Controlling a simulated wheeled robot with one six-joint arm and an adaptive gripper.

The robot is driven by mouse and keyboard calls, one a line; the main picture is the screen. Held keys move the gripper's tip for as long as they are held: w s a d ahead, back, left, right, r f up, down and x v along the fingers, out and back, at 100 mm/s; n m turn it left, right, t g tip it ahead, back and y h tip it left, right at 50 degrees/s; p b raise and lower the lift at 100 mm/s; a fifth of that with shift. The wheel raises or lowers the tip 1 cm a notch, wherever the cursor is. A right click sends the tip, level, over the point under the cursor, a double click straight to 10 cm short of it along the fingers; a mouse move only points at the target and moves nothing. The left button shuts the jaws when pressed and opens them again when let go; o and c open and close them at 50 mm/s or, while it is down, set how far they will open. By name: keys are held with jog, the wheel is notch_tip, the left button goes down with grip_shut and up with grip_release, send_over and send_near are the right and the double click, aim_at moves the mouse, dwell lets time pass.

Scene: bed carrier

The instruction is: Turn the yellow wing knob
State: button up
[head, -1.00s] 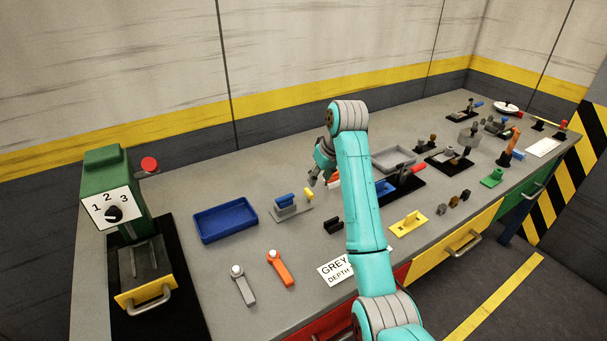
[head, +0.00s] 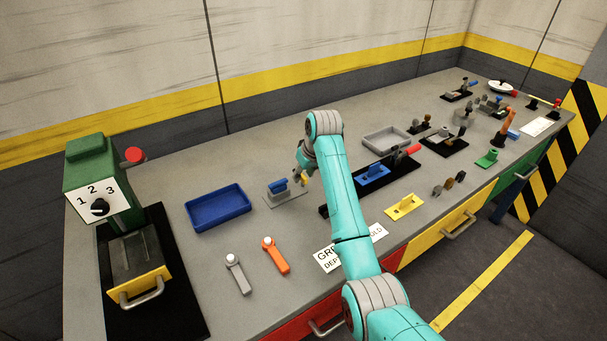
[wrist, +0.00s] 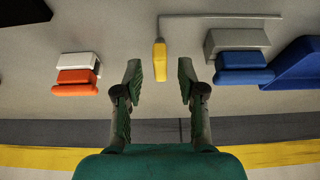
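The yellow wing knob (head: 304,179) is a small upright piece at the right end of a grey plate (head: 287,200) that also bears a blue-and-grey block. In the wrist view the knob (wrist: 160,60) shows as a narrow yellow bar, end-on between my fingers. My gripper (head: 299,170) points down at the knob, and my arm reaches over the bench from the front. In the wrist view my gripper (wrist: 160,78) is open, with a gap on each side of the knob. I cannot tell how far down beside it the fingertips are.
The blue-and-grey block (wrist: 240,58) stands just right of the knob in the wrist view, with a blue tray (wrist: 299,65) beyond. An orange-and-white block (wrist: 77,75) stands to the left. A yellow plate with a raised tab (head: 404,207) lies near the bench's front edge.

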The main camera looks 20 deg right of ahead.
jog(key=shift+w+f, duration=0.1)
jog(key=shift+f, duration=0.15)
grip_shut()
